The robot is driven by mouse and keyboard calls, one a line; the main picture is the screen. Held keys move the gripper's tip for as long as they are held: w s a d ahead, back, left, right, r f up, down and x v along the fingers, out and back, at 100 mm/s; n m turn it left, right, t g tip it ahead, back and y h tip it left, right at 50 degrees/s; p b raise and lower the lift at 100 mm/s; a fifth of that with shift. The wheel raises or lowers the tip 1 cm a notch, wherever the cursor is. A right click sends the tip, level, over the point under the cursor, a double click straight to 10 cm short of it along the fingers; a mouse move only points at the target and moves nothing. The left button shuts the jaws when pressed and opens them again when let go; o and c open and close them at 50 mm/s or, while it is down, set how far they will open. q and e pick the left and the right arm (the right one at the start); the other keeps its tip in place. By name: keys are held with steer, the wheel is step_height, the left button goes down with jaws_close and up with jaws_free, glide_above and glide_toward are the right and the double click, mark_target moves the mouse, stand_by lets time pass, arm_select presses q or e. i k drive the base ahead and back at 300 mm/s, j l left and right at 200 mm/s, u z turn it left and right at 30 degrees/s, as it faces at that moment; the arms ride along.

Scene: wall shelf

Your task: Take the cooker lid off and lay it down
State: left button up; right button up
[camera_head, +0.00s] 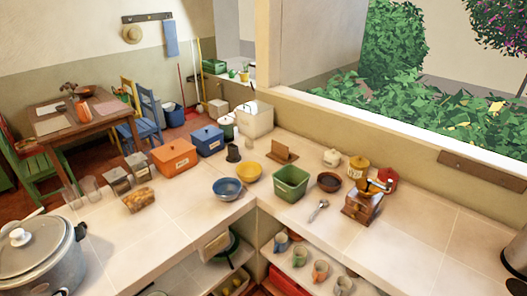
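The cooker (62,275) stands on the tiled counter at the lower left, partly cut off by the picture's left and bottom edges. It has a grey body and a dark side handle (80,231). Its lid (42,240), pale and rounded with a white knob (19,237), sits on top of the cooker. The inside of the cooker is hidden under the lid. Neither of my grippers is in view.
Glasses (90,188) and a brown loaf-like item (139,199) stand right of the cooker. Orange (174,157) and blue (208,141) boxes, bowls (227,189), a green tub (290,184) and a grinder (362,207) stand farther along. The counter (135,241) between cooker and corner is clear.

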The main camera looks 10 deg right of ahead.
mark_target(25, 245)
steer(key=u, duration=1.45)
